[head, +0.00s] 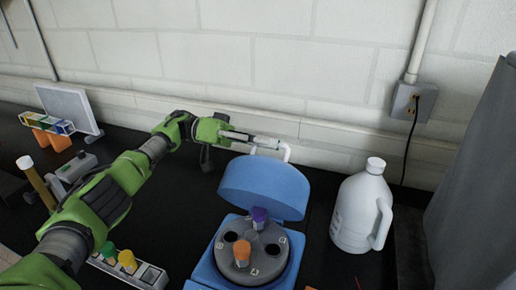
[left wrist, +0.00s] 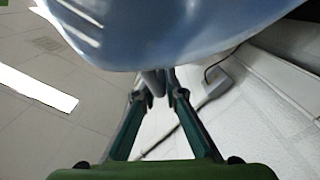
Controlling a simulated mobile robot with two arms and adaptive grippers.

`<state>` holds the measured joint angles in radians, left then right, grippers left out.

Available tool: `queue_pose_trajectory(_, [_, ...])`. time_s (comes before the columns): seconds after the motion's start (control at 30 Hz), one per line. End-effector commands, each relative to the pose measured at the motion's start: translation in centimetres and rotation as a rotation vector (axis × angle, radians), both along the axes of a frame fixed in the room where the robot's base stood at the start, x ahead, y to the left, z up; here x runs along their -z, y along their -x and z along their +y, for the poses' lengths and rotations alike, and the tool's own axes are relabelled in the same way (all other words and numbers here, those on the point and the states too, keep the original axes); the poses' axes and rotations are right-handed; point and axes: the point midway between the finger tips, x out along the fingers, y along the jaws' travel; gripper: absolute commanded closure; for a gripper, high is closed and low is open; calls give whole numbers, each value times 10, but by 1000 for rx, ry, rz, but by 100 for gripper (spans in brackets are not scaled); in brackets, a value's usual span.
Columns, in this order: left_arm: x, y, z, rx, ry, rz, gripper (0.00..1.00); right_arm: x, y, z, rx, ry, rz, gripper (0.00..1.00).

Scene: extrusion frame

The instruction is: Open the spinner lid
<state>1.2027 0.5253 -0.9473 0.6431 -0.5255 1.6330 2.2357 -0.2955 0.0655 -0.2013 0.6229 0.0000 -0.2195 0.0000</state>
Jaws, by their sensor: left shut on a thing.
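The spinner (head: 208,272) is a blue machine on the dark bench, with a grey round rotor (head: 273,264) inside. An orange-capped tube (head: 242,252) and a purple-capped tube (head: 260,216) sit in the rotor; other holes look empty. The blue spinner lid (head: 262,186) stands raised and tilted back behind the rotor. My left gripper (head: 278,146) is behind the lid's top, shut on its pale handle (head: 288,153). In the left wrist view the lid (left wrist: 160,35) fills the top, and the fingertips (left wrist: 154,84) close just beneath it. My right gripper is not in view.
A white jug (head: 352,210) stands right of the spinner. A rack (head: 140,272) with green and yellow caps lies at the front left. A tube rack (head: 45,122) and a white panel (head: 70,108) stand at the back left. The wall is close behind my left gripper.

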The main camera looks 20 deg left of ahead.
Motion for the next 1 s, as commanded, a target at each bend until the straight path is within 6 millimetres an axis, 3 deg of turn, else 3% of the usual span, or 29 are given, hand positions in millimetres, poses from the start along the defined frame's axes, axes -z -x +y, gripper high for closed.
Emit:
queue_pose_trajectory(0.23, [6,-3,-2,-2,-1,1,100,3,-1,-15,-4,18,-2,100])
queue_pose_trajectory(0.63, [9,-2,-2,-1,-6,4,100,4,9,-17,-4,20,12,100])
queue_pose_trajectory(0.7, [10,-2,-3,0,-7,4,77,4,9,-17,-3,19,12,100])
queue_pose_trajectory(1.0, [7,-3,-2,-1,-4,2,75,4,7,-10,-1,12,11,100])
